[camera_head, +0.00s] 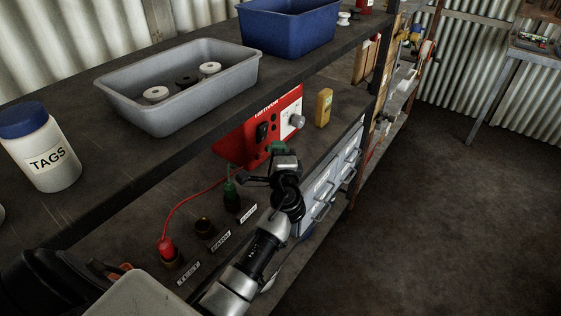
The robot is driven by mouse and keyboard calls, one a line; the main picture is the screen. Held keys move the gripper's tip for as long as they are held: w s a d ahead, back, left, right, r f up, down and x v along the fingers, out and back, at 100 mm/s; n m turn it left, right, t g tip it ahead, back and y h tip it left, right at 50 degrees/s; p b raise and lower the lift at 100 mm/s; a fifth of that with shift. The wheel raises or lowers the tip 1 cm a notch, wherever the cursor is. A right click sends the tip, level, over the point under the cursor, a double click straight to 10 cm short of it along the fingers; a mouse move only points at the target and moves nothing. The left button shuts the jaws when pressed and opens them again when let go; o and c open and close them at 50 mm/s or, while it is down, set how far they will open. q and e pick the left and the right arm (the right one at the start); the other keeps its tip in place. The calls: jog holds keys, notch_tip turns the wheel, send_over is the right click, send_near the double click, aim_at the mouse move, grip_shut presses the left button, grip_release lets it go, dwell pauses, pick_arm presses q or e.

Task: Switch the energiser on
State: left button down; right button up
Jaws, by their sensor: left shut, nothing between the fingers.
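The energiser (230,142) is a red box with a pale front panel on the lower shelf, under the upper shelf. A black rocker switch (262,132) and a grey round knob (298,121) show on its front. I cannot tell the switch's position. My left gripper (272,168) is shut and empty, just in front of and below the energiser, hiding part of its lower front. I cannot tell whether it touches the box. A red lead runs from the box to a red plug (166,246); a green plug (231,195) stands nearer the gripper. My right gripper is not in view.
The upper shelf overhangs and carries a grey tray (120,115) with spools, a blue bin (285,30) and a TAGS jar (45,155). A yellow tester (323,108) stands right of the energiser. Grey drawers (335,175) lie right of my arm. Open floor is at right.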

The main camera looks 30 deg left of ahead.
aim_at(262, 130)
pick_arm(q)
jog(key=a, duration=0.1)
jog(key=a+p, duration=0.1)
jog(key=w+a+r, duration=0.1)
jog(key=shift+w+a, duration=0.1)
jog(key=shift+a, duration=0.25)
jog(key=shift+a+p, duration=0.3)
jog(key=shift+a, duration=0.2)
jog(key=shift+a+r+p, duration=0.1)
jog(key=shift+r+p, duration=0.05)
jog(key=shift+p, duration=0.15)
jog(key=shift+a+r+n+g+h+p, duration=0.35)
jog(key=shift+n+p, duration=0.25)
jog(key=shift+p, duration=0.5)
jog(key=shift+f+b, duration=0.25)
jog(key=shift+b, duration=0.1)
